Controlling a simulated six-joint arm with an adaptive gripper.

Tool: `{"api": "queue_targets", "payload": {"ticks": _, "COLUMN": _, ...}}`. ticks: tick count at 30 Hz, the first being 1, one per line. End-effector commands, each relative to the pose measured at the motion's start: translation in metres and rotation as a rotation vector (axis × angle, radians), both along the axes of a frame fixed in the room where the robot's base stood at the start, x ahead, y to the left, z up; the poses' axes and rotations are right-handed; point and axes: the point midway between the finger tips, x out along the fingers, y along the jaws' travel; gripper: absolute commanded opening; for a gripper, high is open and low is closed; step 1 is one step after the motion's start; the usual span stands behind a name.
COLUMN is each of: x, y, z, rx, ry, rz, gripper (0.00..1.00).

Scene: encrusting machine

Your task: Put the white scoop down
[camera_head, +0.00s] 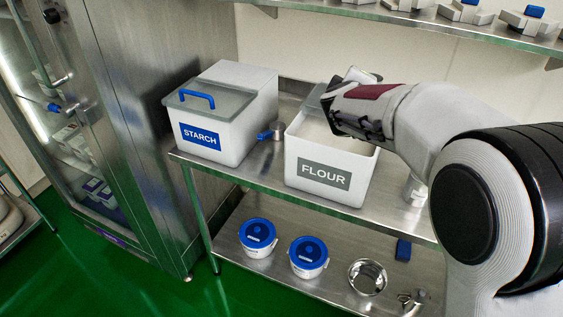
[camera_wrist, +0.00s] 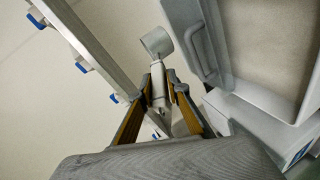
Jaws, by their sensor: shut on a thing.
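My gripper (camera_head: 352,108) is over the bin marked FLOUR (camera_head: 300,187), whose top is open. In the wrist view my gripper (camera_wrist: 161,76) is shut on the handle of the white scoop (camera_wrist: 157,42). The scoop's cup extends beyond the fingertips, and no contents can be made out in it. In the head view, a white piece of the scoop (camera_head: 362,75) shows just above the gripper; the rest is hidden by the gripper and arm.
The bin marked STARCH (camera_head: 226,151) has a grey lid with a blue handle and stands left on the steel table (camera_head: 252,175). A metal scoop with a blue handle (camera_head: 272,132) lies between the bins. A shelf (camera_head: 470,35) is above; lidded tubs (camera_head: 258,236) are below.

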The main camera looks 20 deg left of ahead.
Motion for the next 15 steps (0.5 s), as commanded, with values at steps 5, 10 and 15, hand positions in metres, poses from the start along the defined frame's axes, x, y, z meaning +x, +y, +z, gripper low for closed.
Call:
{"api": "queue_targets", "payload": {"ticks": 5, "x": -0.021, "y": 0.059, "z": 0.012, "rx": 0.002, "ry": -0.003, "rz": 0.071, "gripper": 0.0}}
{"api": "queue_targets", "payload": {"ticks": 10, "x": -0.046, "y": 0.112, "z": 0.019, "rx": 0.002, "ry": -0.004, "rz": 0.137, "gripper": 0.0}}
{"api": "queue_targets", "payload": {"ticks": 15, "x": -0.072, "y": 0.156, "z": 0.025, "rx": 0.001, "ry": -0.004, "rz": 0.197, "gripper": 0.0}}
